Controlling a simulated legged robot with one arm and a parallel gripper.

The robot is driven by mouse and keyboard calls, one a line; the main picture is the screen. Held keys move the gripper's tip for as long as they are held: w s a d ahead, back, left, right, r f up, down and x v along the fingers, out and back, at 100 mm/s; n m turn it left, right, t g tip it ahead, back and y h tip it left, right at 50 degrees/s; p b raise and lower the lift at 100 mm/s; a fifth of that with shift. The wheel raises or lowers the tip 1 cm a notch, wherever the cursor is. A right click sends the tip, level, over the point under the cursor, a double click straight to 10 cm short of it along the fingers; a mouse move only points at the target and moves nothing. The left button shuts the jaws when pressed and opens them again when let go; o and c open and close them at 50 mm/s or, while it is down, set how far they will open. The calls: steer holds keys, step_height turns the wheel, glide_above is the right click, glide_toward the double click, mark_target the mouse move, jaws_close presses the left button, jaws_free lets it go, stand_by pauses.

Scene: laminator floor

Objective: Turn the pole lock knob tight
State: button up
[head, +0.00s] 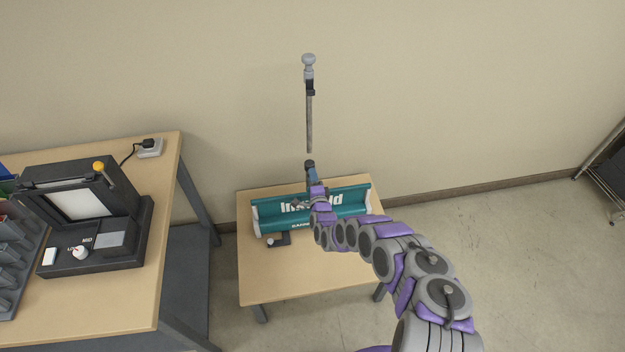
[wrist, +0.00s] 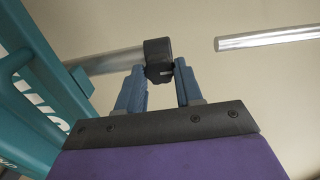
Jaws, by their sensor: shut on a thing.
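The pole lock knob, a dark cylinder (wrist: 158,60), sits at the end of the lower silver pole section (wrist: 115,62) in the wrist view. My gripper (wrist: 162,75) has its two blue fingers on either side of the knob, shut on it. In the head view my gripper (head: 311,180) is at the dark knob (head: 309,165), above the teal banner stand (head: 355,199). The lower pole is mostly hidden by my gripper in the head view.
The stand rests on a small wooden table (head: 290,288). A larger wooden table (head: 130,300) at left holds a black laminating machine (head: 130,240) and a grey tray (head: 12,250). A wall (head: 450,90) stands close behind. The floor (head: 520,270) at right is clear, with a dark rack (head: 605,175) at the edge.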

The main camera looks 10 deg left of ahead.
steer(key=shift+d+f, duration=0.2)
steer(key=shift+f, duration=0.05)
steer(key=o, duration=0.8)
steer(key=shift+o, duration=1.1)
steer(key=shift+r, duration=0.1)
steer(key=p+v, duration=0.4)
steer(key=v, duration=1.3)
steer(key=shift+s, duration=0.1)
